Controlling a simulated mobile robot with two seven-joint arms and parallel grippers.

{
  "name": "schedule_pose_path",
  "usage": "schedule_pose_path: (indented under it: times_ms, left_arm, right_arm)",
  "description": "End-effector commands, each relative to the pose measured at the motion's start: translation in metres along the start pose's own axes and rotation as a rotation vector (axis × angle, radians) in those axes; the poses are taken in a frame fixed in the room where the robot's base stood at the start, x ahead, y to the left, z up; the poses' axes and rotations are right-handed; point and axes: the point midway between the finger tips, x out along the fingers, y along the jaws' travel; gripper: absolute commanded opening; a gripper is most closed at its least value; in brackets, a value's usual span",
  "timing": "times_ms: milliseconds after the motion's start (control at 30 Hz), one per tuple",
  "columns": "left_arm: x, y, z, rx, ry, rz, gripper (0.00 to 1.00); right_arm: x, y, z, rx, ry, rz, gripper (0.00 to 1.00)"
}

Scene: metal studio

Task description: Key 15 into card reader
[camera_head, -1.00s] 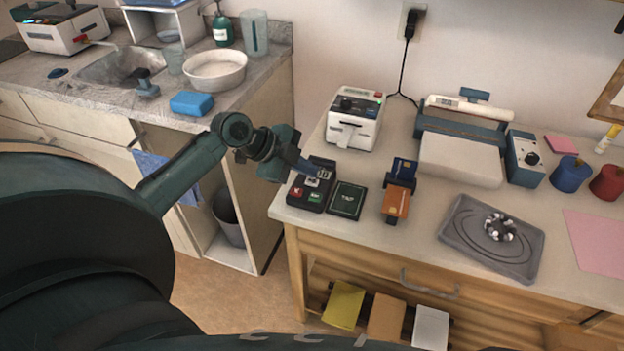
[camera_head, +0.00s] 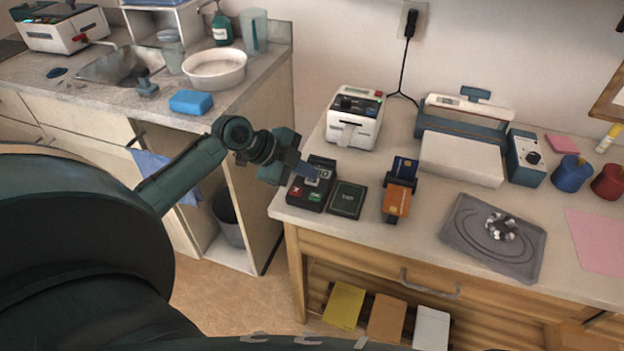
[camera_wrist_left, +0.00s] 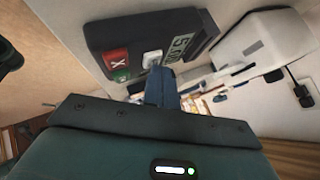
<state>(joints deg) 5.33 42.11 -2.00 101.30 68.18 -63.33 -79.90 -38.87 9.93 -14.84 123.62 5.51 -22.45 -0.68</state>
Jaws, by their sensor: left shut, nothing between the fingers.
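The card reader (camera_head: 322,187) is a dark box at the counter's left front, with a red key, a green key and a small display. In the left wrist view, the reader (camera_wrist_left: 130,30) shows a red X key (camera_wrist_left: 116,61), a white key (camera_wrist_left: 152,58) and a display (camera_wrist_left: 180,47) with digits, partly hidden. My left gripper (camera_head: 306,172) is shut and empty, its tip over the reader's upper part. Its blue-grey fingers (camera_wrist_left: 162,88) point at the white key; I cannot tell whether they touch. My right gripper is not in view.
A dark pad (camera_head: 347,200) lies right of the reader. A stand (camera_head: 390,218) with blue and orange cards is beyond it. A white printer-like machine (camera_head: 355,112) stands behind. A grey tray (camera_head: 465,245) lies further right.

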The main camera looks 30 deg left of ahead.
Motion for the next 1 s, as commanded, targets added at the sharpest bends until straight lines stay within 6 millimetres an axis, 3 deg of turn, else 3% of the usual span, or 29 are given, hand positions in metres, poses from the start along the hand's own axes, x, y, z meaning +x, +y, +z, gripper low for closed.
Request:
schedule_pose_path:
  times_ms: [667,1000]
  left_arm:
    - [0.004,0.003,0.003,-0.001,-0.001,0.002,0.0]
    - [-0.008,-0.005,-0.005,0.0,-0.001,0.002,0.0]
  right_arm:
    - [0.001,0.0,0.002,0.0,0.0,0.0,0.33]
    - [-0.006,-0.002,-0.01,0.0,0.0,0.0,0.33]
